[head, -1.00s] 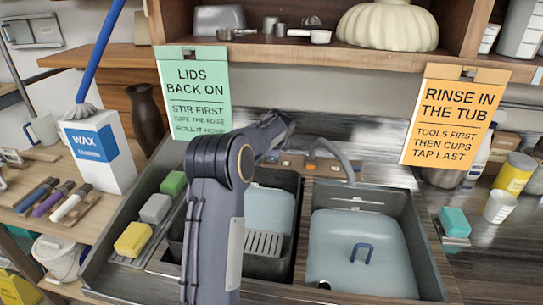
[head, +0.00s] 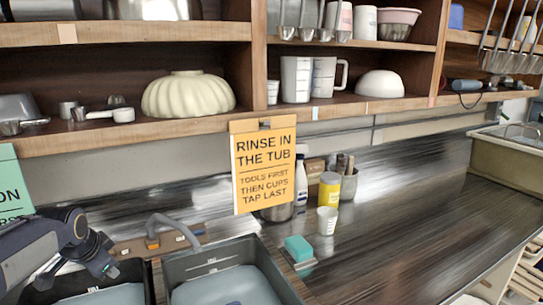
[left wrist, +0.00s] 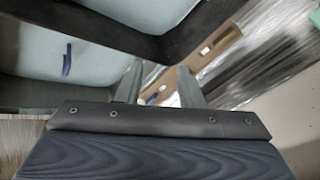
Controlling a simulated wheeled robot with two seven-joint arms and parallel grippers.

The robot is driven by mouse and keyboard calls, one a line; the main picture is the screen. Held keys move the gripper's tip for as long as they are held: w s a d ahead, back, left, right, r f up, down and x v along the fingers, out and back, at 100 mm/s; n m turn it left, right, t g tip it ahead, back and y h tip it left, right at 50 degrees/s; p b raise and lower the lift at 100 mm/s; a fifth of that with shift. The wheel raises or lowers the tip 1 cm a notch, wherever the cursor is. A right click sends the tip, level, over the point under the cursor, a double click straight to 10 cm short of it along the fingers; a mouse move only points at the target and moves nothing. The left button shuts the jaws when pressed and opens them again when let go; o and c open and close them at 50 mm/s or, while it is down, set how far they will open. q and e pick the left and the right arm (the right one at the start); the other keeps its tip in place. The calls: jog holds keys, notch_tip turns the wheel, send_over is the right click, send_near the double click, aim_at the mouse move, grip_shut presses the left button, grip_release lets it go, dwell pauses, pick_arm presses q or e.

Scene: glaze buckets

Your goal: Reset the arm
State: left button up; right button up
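My left arm (head: 45,245) comes in from the left in the head view, over the sink area. My right gripper is in no view.
The sink holds two basins; pale blue lids or water show in the right basin (head: 225,288). The grey faucet (head: 172,228) rises behind. An orange sign (head: 263,170) hangs from the shelf. A teal sponge (head: 298,248), white cup (head: 327,220) and yellow can (head: 329,190) stand right.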

pick_arm(q)
jog(key=s+d+f+n+h, duration=0.2)
jog(key=s+d+n, duration=0.1)
jog(key=s+d, duration=0.7)
jog(key=s+d+f+n+h, duration=0.3)
jog(key=s+d, duration=0.7)
jog(key=s, duration=0.5)
jog(key=shift+s+d+f+n, duration=0.15)
jog(key=shift+s+d+n, duration=0.2)
jog(key=shift+n, duration=0.45)
